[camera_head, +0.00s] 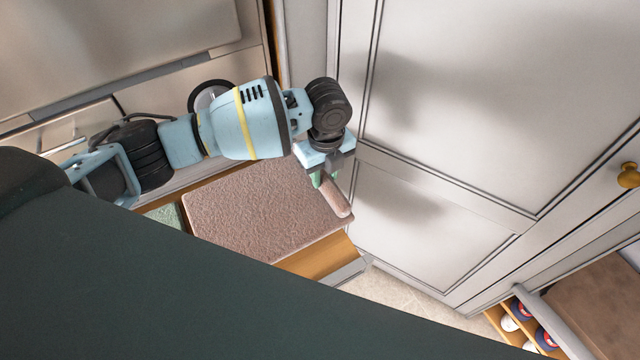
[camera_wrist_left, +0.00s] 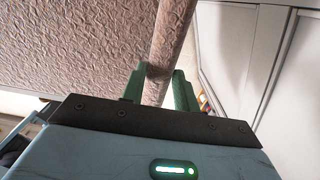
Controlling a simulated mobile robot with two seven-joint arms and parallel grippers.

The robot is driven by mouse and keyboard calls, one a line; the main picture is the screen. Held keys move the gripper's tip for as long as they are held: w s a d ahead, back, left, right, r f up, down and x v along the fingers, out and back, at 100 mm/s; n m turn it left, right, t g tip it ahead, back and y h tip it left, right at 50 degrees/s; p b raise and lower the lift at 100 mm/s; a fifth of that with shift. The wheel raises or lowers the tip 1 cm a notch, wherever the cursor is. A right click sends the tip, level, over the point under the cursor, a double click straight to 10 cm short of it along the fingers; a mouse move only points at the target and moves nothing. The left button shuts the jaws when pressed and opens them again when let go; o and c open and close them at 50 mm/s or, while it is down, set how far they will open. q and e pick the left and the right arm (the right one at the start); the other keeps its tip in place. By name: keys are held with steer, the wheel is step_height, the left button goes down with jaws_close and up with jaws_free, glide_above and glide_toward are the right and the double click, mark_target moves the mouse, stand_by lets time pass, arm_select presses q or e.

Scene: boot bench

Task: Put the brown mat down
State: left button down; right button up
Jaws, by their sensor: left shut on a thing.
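The brown mat (camera_head: 255,215) is a textured, pinkish-brown rectangle in the head view, with a rounded, roll-like edge at its right end. It lies over or just above a wooden surface (camera_head: 325,260); I cannot tell whether it touches. My left gripper (camera_head: 325,178) is shut on that right edge. In the left wrist view the green fingers (camera_wrist_left: 160,76) stand on either side of the rounded edge, and the mat (camera_wrist_left: 75,45) spreads to the left. My right gripper is not in view.
A pale panelled cabinet door (camera_head: 440,190) with a brass knob (camera_head: 628,176) stands to the right. A greenish thing (camera_head: 168,215) shows at the mat's left. A wooden rack with shoes (camera_head: 530,325) is at the lower right. Pale floor (camera_head: 395,295) shows between.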

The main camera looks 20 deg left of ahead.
arm_select(q)
steer(key=shift+f, duration=3)
steer(key=c, duration=1.1)
jaws_free()
steer(key=shift+o, duration=0.2)
step_height(320, 180, up, 12)
steer(key=shift+r, duration=0.1)
